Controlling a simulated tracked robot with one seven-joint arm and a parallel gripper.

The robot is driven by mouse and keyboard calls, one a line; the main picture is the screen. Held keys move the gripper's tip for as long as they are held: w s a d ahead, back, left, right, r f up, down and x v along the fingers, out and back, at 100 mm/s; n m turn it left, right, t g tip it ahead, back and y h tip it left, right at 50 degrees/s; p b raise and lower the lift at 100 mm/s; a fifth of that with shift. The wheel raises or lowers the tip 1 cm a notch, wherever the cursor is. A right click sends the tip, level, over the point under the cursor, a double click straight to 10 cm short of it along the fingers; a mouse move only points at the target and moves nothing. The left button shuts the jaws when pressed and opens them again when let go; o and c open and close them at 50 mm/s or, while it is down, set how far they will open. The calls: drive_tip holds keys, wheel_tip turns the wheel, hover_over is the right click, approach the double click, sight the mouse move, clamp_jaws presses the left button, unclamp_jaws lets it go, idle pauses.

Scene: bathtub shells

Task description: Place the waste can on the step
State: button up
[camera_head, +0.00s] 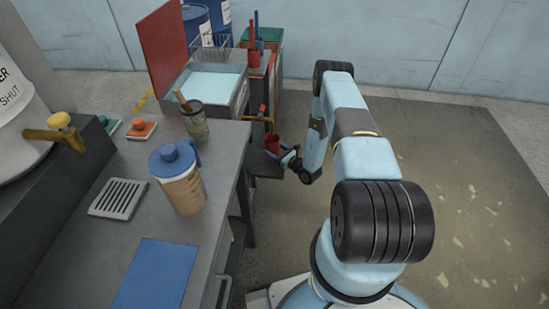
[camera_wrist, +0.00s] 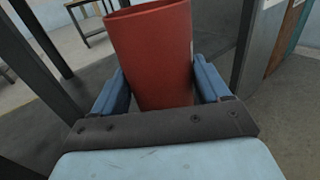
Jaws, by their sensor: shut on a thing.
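The waste can is a red, open-topped cylinder (camera_wrist: 152,55), standing between the two blue fingers of my gripper (camera_wrist: 160,88) in the wrist view. The fingers are shut on its sides. In the head view the red can (camera_head: 272,143) is small, beside the bench's right side, with my gripper (camera_head: 287,157) at its right. A dark grey block (camera_head: 264,166) shows just below the can and may be the step; I cannot tell whether the can touches it. The can's base is hidden behind the gripper in the wrist view.
A grey bench (camera_head: 130,190) on the left carries a blue-lidded jug (camera_head: 180,185), a jar (camera_head: 196,125) and a drain grate (camera_head: 118,198). A sink basin (camera_head: 212,85) with a red panel (camera_head: 170,48) stands behind. Open floor (camera_head: 450,170) lies to the right.

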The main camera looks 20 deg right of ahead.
drive_tip(key=shift+f, duration=2.2)
drive_tip(key=o, duration=1.4)
drive_tip(key=shift+o, duration=0.2)
